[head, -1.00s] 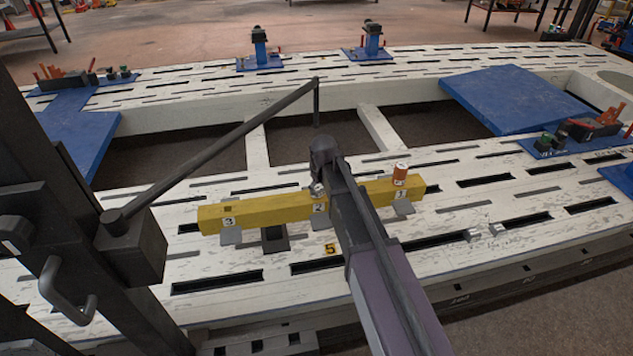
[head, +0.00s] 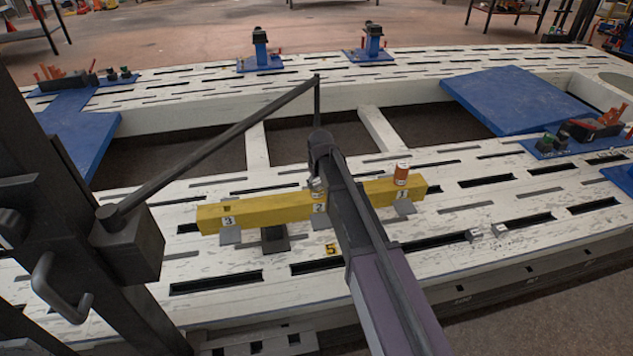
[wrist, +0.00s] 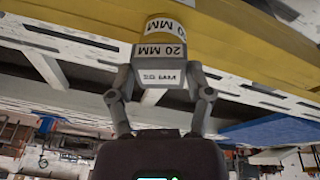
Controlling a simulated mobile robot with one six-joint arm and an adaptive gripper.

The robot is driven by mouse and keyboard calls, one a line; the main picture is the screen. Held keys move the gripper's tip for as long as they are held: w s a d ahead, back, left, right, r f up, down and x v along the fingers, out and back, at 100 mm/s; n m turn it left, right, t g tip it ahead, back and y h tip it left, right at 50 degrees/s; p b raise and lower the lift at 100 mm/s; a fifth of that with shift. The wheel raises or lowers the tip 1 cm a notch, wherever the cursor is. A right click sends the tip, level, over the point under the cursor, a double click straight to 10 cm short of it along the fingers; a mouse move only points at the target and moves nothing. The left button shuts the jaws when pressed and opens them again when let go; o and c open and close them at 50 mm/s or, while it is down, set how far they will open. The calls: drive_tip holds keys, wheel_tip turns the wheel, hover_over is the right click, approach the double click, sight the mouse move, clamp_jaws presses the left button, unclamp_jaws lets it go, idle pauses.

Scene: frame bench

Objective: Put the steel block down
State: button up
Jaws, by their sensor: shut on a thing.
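My gripper (wrist: 162,90) is shut on the steel block (wrist: 160,76), a small grey piece with white labels, at least one reading 20 MM. In the head view the steel block (head: 316,185) shows as a small bright piece beside my arm, near the label 2 of the yellow beam (head: 270,211). The yellow beam (wrist: 85,20) also shows beyond the block in the wrist view. My arm hides most of the gripper in the head view. I cannot tell whether the block touches the beam.
Two small grey blocks (head: 473,235) (head: 499,230) lie on the slotted white bench (head: 440,262) to the right. Blue plates (head: 515,97) lie farther back. Grey pads (head: 230,235) stick out below the beam.

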drive_tip(key=o, duration=1.3)
drive_tip(key=shift+r, duration=0.1)
drive_tip(key=p+v, duration=1.2)
idle(0.6)
drive_tip(key=s+d+m+g, duration=0.1)
drive_tip(key=s+d+m, duration=0.1)
drive_tip(key=s+d, duration=0.5)
drive_tip(key=s+d+m+g, duration=0.1)
drive_tip(key=s+d+m, duration=0.2)
drive_tip(key=s+d, duration=0.4)
drive_tip(key=s+d+m+g, duration=0.1)
drive_tip(key=s+d+m, duration=0.1)
drive_tip(key=s+d, duration=0.5)
drive_tip(key=shift+s+d+f+h, duration=0.25)
drive_tip(key=shift+s+f+h, duration=0.15)
drive_tip(key=shift+s, duration=0.2)
